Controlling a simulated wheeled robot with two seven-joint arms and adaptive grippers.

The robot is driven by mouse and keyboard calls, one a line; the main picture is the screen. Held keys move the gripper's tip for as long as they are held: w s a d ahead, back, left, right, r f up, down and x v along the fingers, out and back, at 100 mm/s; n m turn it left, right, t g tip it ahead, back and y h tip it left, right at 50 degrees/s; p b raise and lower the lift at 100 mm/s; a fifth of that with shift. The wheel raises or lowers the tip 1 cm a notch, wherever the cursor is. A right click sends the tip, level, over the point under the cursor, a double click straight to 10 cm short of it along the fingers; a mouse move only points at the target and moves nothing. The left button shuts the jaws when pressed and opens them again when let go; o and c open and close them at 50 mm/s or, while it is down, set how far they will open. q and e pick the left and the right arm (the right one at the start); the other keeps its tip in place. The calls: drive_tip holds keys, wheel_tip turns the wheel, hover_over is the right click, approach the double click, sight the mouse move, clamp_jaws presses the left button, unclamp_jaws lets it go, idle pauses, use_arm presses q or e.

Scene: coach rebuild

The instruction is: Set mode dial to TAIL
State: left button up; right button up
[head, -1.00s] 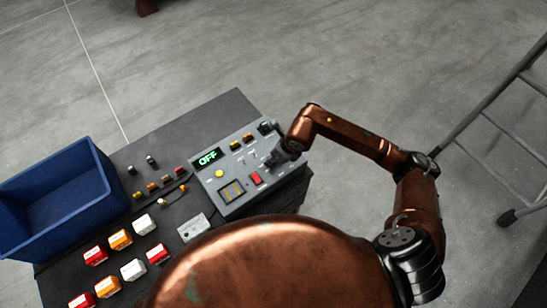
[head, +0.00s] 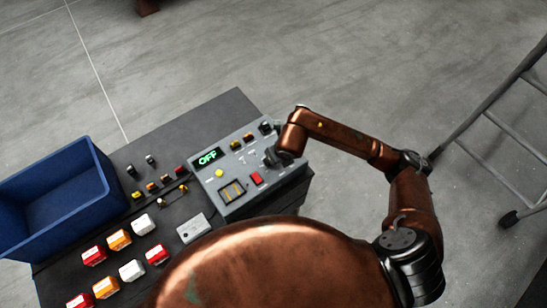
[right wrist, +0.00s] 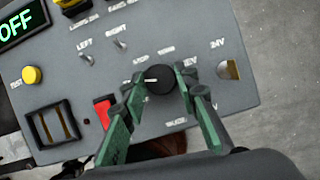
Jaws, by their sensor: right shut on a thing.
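The grey control panel (head: 238,170) stands on the dark table, and its display (head: 208,158) reads OFF in green. The mode dial (right wrist: 160,82) is a round black knob with a white mark, which points left in the right wrist view. My right gripper (right wrist: 159,78) has its green fingers on either side of the dial and is shut on it. In the head view my right gripper (head: 271,157) covers the dial. The small labels around the dial are partly hidden by the fingers and too blurred to read surely. My left gripper is not in view.
Beside the dial are two toggle switches (right wrist: 87,58), a red rocker (right wrist: 103,112), a yellow button (right wrist: 32,75) and a 24V socket (right wrist: 229,69). A blue bin (head: 55,195) and several red, orange and white blocks (head: 119,240) are on the left. A metal ladder (head: 490,125) stands right.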

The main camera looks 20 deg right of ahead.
drive_tip(key=shift+r, duration=0.1)
drive_tip(key=o, duration=1.2)
drive_tip(key=shift+c, duration=0.2)
drive_tip(key=v, duration=1.2)
